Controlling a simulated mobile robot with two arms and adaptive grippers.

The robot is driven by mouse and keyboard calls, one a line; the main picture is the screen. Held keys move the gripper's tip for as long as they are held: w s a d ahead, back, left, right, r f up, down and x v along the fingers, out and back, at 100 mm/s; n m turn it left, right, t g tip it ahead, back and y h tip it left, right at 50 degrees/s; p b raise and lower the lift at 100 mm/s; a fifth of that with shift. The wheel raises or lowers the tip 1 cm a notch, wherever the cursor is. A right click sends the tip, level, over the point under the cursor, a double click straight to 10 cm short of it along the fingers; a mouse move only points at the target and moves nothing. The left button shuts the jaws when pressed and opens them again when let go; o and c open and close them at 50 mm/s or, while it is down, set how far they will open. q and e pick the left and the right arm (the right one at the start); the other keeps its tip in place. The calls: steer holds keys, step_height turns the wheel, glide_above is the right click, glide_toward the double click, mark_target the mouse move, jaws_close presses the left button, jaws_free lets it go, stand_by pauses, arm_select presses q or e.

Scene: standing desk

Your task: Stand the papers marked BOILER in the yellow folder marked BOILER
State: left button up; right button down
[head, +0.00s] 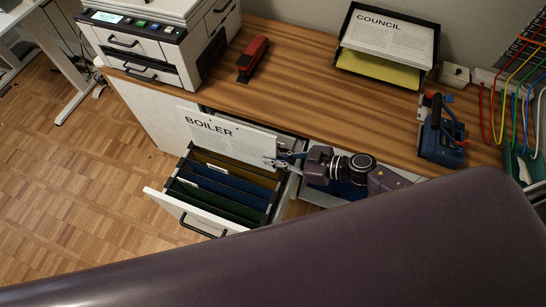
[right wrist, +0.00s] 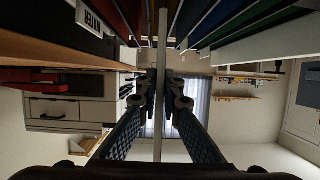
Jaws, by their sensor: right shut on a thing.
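The papers marked BOILER (head: 228,134) are a white sheet or stack, held tilted over the back of the open drawer (head: 183,208). My right gripper (head: 279,161) is shut on their right edge. In the right wrist view they show edge-on as a thin pale strip (right wrist: 162,60) between the fingers (right wrist: 161,98). A dark yellow folder (head: 232,172) hangs at the back of the drawer, just below the papers' lower edge. Its marking cannot be read in the head view. The papers look above the folder, and I cannot tell whether they touch it. My left gripper is out of view.
Blue folders (head: 215,180) and green folders (head: 205,203) hang in front of the yellow one. On the desktop (head: 300,75) are a printer (head: 165,45), a red stapler (head: 253,58), a tray with COUNCIL papers (head: 388,42) and a blue device (head: 441,135). My arm fills the foreground.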

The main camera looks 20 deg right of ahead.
steer(key=shift+f+b, duration=3.2)
steer(key=shift+f, duration=1.45)
steer(key=c, duration=2)
jaws_free()
steer(key=shift+f, duration=0.15)
steer(key=shift+c, duration=0.2)
steer(key=shift+s+f, duration=0.15)
steer(key=shift+s, duration=0.05)
steer(key=shift+s+d, duration=0.25)
steer(key=shift+d, duration=0.15)
glide_toward(273, 171)
steer(key=d+f, duration=0.1)
steer(key=d, duration=0.1)
steer(key=shift+s+a, duration=0.2)
